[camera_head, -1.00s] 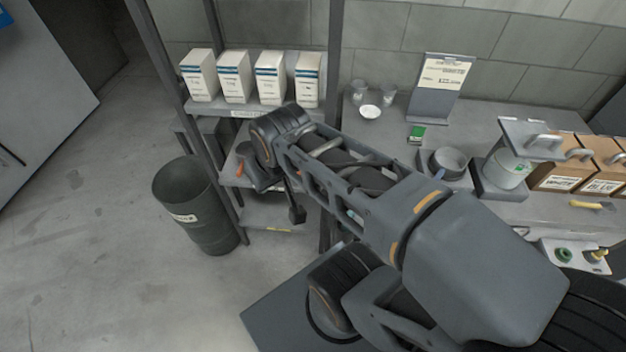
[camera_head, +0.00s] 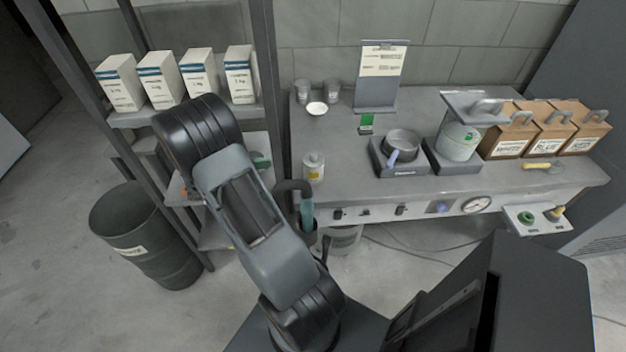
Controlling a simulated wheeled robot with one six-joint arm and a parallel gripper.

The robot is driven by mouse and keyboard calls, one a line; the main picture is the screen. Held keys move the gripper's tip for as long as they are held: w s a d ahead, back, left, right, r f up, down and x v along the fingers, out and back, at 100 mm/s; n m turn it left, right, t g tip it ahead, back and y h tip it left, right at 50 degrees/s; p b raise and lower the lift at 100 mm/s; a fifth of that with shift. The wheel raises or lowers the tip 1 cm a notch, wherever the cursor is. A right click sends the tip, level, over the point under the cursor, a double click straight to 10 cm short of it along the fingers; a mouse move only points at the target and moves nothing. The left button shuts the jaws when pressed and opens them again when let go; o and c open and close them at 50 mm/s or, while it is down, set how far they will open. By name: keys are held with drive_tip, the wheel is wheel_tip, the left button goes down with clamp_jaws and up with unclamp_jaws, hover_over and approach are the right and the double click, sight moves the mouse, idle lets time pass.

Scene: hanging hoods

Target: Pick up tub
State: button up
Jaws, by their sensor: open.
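A pale round tub (camera_head: 459,144) with a green mark stands upright on a dark block on the bench, at the right of centre. I cannot tell whether the plate touches the tub. My arm rises at the left of the picture, well apart from the tub. My gripper is hidden behind my arm links, so its fingers do not show.
A white bottle (camera_head: 313,167) is near the bench's left end. A shelf with white cartons (camera_head: 161,80) and a bin (camera_head: 145,237) are at the left.

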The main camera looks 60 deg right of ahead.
sight(305, 172)
drive_tip(key=s+d+f+n+h, duration=0.1)
drive_tip(key=d, duration=0.2)
drive_tip(key=s+d+f+n+h, duration=0.1)
drive_tip(key=d+f, duration=0.1)
drive_tip(key=d, duration=0.2)
drive_tip(key=s+d+f+n+h, duration=0.1)
drive_tip(key=s+d+f, duration=0.1)
drive_tip(key=d, duration=0.1)
drive_tip(key=shift+d+f, duration=0.1)
drive_tip(key=shift+d, duration=0.05)
drive_tip(key=shift+p+x, duration=0.7)
drive_tip(key=shift+x, duration=2)
drive_tip(key=shift+w+d, duration=0.1)
drive_tip(key=c, duration=0.8)
drive_tip(key=shift+r, duration=0.3)
drive_tip(key=shift+c, duration=0.2)
